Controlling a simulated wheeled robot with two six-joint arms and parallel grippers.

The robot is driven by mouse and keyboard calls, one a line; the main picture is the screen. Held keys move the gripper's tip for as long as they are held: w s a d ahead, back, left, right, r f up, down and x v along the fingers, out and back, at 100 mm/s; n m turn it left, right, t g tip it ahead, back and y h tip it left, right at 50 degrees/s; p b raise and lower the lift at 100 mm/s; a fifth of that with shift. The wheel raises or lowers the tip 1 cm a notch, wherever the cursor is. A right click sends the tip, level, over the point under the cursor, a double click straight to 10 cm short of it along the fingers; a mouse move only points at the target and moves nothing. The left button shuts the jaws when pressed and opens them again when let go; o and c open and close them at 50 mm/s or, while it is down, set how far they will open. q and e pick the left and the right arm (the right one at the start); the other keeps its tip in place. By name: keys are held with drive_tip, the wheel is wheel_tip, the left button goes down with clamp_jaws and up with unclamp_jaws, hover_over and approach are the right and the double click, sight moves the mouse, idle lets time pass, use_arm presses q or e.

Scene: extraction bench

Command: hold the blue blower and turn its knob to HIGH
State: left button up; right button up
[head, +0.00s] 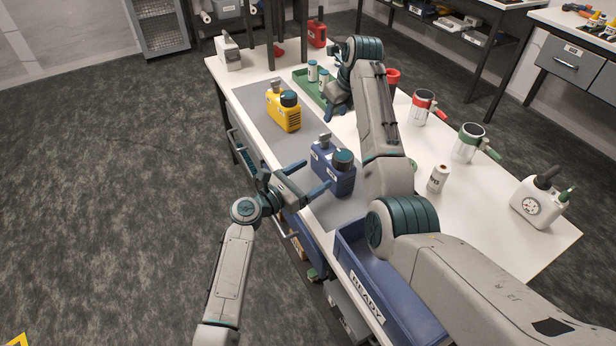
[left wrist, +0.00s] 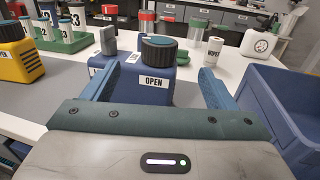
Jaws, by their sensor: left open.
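The blue blower (head: 332,175) stands upright on the grey mat (head: 255,100) near the bench's front edge. Its dark knob with a teal top (head: 343,157) faces up; its setting cannot be read. In the left wrist view the blower (left wrist: 150,88) shows an OPEN label below the knob (left wrist: 164,53). My left gripper (head: 307,179) is open at the blower's near side, its fingers pointing at it. In the left wrist view the fingers (left wrist: 158,72) flank the body, with no clear contact. My right gripper (head: 338,103) hangs beyond the blower, near a green tray; its jaws are not clear.
A yellow blower (head: 284,114) stands farther along the mat. A blue READY bin (head: 352,262) sits to the right of the blue blower. The green tray (head: 303,80) holds bottles. Red-handled and green-handled canisters (head: 424,108) (head: 466,146), a white roll (head: 438,179) and a gauge jug (head: 535,205) stand behind.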

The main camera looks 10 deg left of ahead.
sight(336, 162)
use_arm(q)
drive_tip(key=x, duration=1)
drive_tip(key=shift+w+d+f, duration=0.1)
drive_tip(key=shift+w+d, duration=0.05)
drive_tip(key=shift+w, duration=0.05)
drive_tip(key=c, duration=1.3)
